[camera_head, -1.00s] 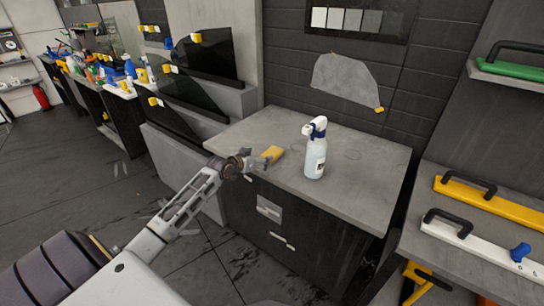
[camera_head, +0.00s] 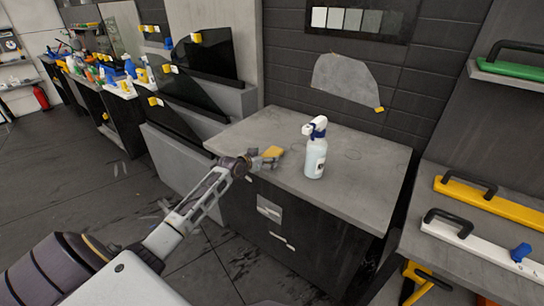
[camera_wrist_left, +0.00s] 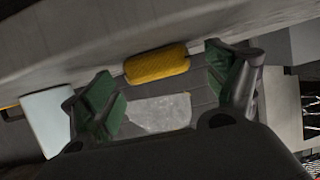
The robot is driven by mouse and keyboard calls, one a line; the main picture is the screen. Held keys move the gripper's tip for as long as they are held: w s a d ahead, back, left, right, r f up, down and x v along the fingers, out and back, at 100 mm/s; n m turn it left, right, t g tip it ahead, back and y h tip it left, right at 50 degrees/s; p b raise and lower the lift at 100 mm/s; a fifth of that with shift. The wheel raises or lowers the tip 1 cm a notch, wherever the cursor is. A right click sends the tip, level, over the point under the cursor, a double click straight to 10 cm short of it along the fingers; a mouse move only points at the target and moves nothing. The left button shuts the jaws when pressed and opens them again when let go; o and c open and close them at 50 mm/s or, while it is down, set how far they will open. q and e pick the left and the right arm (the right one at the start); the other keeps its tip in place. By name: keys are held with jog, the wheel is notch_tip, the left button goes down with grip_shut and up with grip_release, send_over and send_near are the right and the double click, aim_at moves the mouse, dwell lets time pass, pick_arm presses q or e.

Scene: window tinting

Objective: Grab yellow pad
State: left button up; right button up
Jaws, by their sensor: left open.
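The yellow pad (camera_head: 273,152) lies on the grey top of the cabinet (camera_head: 340,188), near its left edge. In the left wrist view the yellow pad (camera_wrist_left: 157,64) shows just beyond the fingertips and between them, with a gap on both sides. My left gripper (camera_head: 268,158) is at the pad's near left side; its fingers are open and spread apart in the left wrist view (camera_wrist_left: 165,85). I cannot tell whether a fingertip touches the pad. My right gripper is not in view.
A spray bottle (camera_head: 315,150) with a white and blue head stands on the cabinet top, right of the pad. Dark tinted panes (camera_head: 207,60) stand at the left. A bench (camera_head: 480,235) with yellow and white handled tools is at the right. The cabinet top behind the bottle is clear.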

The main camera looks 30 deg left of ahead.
pick_arm(q)
jog(key=shift+w, duration=0.15)
jog(key=shift+c, duration=0.3)
jog(key=c, duration=1.1)
jog(key=shift+o, duration=0.2)
notch_tip(320, 180, up, 10)
dwell(0.5)
